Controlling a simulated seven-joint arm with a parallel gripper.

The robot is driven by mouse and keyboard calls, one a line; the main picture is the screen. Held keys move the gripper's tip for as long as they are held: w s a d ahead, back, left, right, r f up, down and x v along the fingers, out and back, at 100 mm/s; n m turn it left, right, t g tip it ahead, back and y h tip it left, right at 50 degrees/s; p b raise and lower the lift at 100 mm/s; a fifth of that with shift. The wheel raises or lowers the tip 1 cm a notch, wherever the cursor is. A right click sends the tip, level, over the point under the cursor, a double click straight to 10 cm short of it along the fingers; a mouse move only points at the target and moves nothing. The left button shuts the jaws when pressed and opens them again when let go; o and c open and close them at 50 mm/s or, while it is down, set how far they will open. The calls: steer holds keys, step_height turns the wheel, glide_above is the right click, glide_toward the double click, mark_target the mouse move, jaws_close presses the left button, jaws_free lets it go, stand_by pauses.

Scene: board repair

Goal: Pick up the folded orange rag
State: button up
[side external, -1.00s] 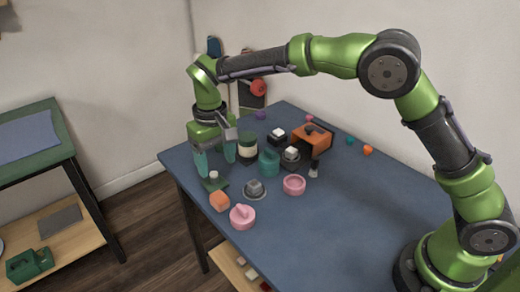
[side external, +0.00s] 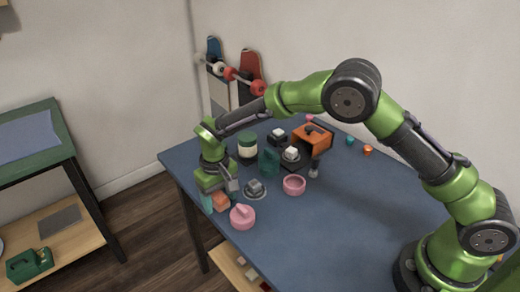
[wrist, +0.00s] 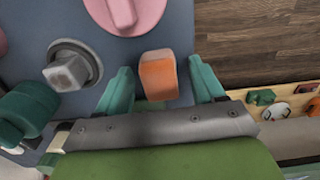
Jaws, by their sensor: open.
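The folded orange rag (side external: 221,201) is a small rounded orange block near the front left edge of the blue table. In the wrist view the rag (wrist: 158,78) appears between my two teal fingers, with a visible gap on each side. My gripper (wrist: 159,70) is open and empty. In the side view my gripper (side external: 214,202) is low at the rag, and its body hides part of the fingers. I cannot tell exactly how far the fingertips are above the table.
A pink lidded piece (side external: 242,217) and a grey knob on a round base (side external: 255,189) sit close by. The table edge is near; the right side is clear.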

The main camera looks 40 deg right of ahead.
mark_target(220, 197)
steer(key=c, duration=1)
steer(key=shift+c, duration=0.2)
step_height(220, 197, up, 10)
steer(key=shift+r, duration=0.1)
